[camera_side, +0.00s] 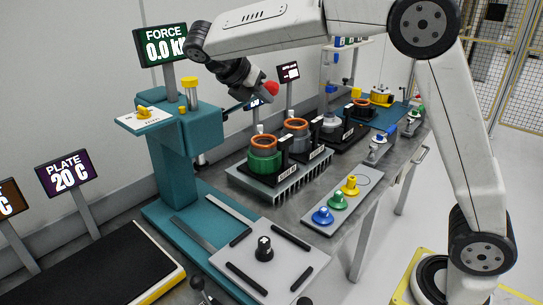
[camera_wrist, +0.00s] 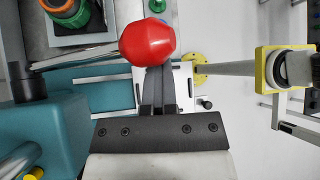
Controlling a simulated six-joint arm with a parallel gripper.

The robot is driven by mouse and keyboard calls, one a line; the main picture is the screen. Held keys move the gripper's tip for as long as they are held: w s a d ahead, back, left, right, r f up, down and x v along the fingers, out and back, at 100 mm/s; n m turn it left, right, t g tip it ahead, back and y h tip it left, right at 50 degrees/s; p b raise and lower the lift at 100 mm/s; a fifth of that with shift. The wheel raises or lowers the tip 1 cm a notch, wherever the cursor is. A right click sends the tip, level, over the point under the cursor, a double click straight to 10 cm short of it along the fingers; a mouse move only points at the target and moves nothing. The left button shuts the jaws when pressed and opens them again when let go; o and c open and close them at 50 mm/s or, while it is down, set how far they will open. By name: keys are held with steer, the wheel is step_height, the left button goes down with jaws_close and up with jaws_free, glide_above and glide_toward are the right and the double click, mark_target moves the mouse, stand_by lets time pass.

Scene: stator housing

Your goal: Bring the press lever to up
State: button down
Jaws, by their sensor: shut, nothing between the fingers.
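The press (camera_side: 185,140) is a teal column with an overhanging head at the left of the side view. Its teal body also shows at the lower left of the wrist view (camera_wrist: 60,130). The press lever (camera_side: 240,105) is a thin dark rod leaning out and up to the right from the head. It ends in a red ball knob (camera_side: 271,88), large in the wrist view (camera_wrist: 147,40). My gripper (camera_side: 256,84) is shut and empty close beside the knob. In the wrist view the knob hides the tips of my fingers (camera_wrist: 157,85); I cannot tell whether they touch.
A bench (camera_side: 310,215) holds a finned tray (camera_side: 275,187) with ring-topped parts, and a panel with blue, green and yellow knobs (camera_side: 337,200). A plate with a dark part (camera_side: 264,248) lies before the press. The FORCE display (camera_side: 163,45) stands behind the press head. Air right of the knob looks free.

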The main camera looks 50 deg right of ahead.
steer(key=w+r, duration=0.5)
steer(key=r, duration=0.1)
steer(key=shift+w+r, duration=0.3)
steer(key=shift+w, duration=0.05)
steer(key=shift+d+r, duration=0.1)
stand_by(0.5)
steer(key=shift+s, duration=0.1)
